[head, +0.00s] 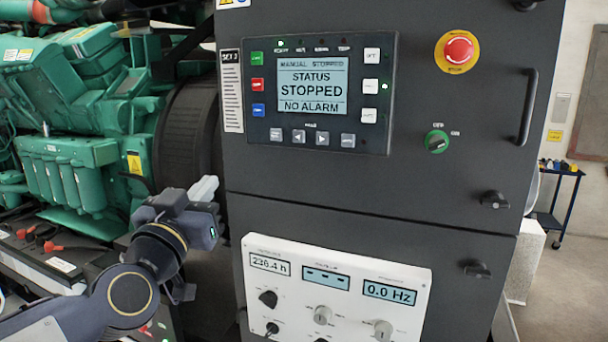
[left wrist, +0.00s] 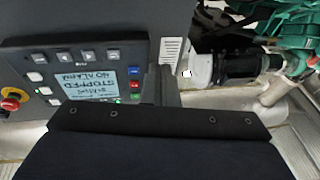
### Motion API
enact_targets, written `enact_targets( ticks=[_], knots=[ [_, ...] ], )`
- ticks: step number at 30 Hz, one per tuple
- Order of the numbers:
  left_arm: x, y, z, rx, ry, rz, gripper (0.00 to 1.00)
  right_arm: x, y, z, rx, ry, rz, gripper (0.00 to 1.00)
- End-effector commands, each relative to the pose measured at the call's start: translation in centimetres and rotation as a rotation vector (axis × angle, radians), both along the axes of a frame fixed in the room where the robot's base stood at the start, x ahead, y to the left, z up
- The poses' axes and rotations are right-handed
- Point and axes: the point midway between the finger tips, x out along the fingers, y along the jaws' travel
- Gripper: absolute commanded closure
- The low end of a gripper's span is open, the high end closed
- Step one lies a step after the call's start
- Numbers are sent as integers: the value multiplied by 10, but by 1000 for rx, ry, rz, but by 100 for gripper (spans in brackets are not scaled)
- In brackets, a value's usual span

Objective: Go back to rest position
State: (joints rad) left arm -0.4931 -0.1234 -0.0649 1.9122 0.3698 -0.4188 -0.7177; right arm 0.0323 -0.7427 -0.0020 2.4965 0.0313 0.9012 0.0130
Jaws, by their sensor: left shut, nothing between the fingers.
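My left gripper (head: 205,188) is at the lower left of the head view, just left of the dark control cabinet (head: 375,190), and apart from its controls. Its fingers are shut and empty. The cabinet's control panel (head: 319,95) reads "STATUS STOPPED" and "NO ALARM". The panel also shows in the left wrist view (left wrist: 85,80), turned over, with the dark gripper body across the bottom. My right gripper is in neither view.
A green engine (head: 70,150) stands at the left, close to my left arm. A red emergency button (head: 458,52), a green switch (head: 437,141) and a handle (head: 527,108) stick out of the cabinet. A white instrument panel (head: 337,290) is below. A blue cart (head: 557,210) stands at the right.

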Motion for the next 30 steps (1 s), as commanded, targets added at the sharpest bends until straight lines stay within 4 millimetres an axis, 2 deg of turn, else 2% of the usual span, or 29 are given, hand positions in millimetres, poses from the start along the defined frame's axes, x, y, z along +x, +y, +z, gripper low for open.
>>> enact_targets(
  ticks=[1,6,12,15,18,22,25,30],
  knots=[
    [-13,12,-27,-3,93,-38,100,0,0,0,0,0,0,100],
    [-63,27,-120,-33,439,-147,100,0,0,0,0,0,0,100],
    [-139,42,-220,-96,833,-163,100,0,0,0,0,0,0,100],
    [-180,47,-262,-136,1017,-139,100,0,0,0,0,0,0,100],
    [-215,51,-294,-173,1168,-105,100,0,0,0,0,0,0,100],
    [-247,53,-320,-207,1299,-66,100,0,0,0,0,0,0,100],
    [-258,54,-329,-218,1346,-51,100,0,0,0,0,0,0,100],
    [-261,54,-331,-222,1360,-48,100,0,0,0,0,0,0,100]
  ],
)
